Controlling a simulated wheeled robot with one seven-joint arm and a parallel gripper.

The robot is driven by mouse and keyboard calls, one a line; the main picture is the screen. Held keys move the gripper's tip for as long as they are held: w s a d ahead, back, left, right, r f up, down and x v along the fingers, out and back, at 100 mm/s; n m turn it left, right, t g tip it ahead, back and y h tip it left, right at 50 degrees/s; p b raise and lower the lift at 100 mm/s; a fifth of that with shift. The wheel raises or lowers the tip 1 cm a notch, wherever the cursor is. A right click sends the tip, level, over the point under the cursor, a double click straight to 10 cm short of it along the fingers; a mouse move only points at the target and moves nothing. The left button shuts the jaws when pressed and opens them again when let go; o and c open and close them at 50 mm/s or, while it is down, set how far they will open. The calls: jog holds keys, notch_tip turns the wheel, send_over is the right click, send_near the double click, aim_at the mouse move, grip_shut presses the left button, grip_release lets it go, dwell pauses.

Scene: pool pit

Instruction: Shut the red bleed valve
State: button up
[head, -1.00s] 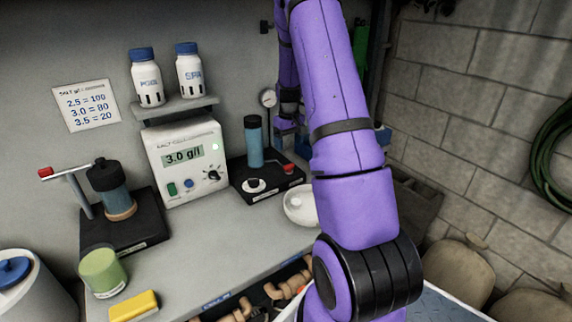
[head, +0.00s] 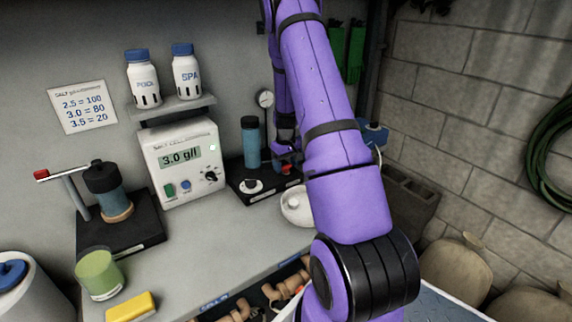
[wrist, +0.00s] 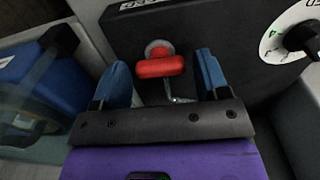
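The red bleed valve (wrist: 160,67) shows in the wrist view as a red handle ahead of my gripper, by a round grey fitting. In the head view its red part (head: 287,170) shows at the right end of a black base and is partly covered by my gripper. My gripper (wrist: 161,58) is open, with one blue finger on each side of the red handle. I see gaps between the handle and both fingers. In the head view, my arm hides most of the gripper.
A blue canister (head: 250,143) and a white dial (head: 250,186) are on the same black base (head: 245,198). A white round container (head: 295,207) stands in front. The salt meter (head: 183,160) is to the left. A pressure gauge (head: 265,99) is behind.

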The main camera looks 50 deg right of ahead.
jog(key=c, duration=0.7)
jog(key=shift+m, duration=0.5)
jog(key=m, duration=0.3)
jog(key=shift+m, duration=0.4)
jog(key=m, duration=0.9)
jog(key=shift+m, duration=2)
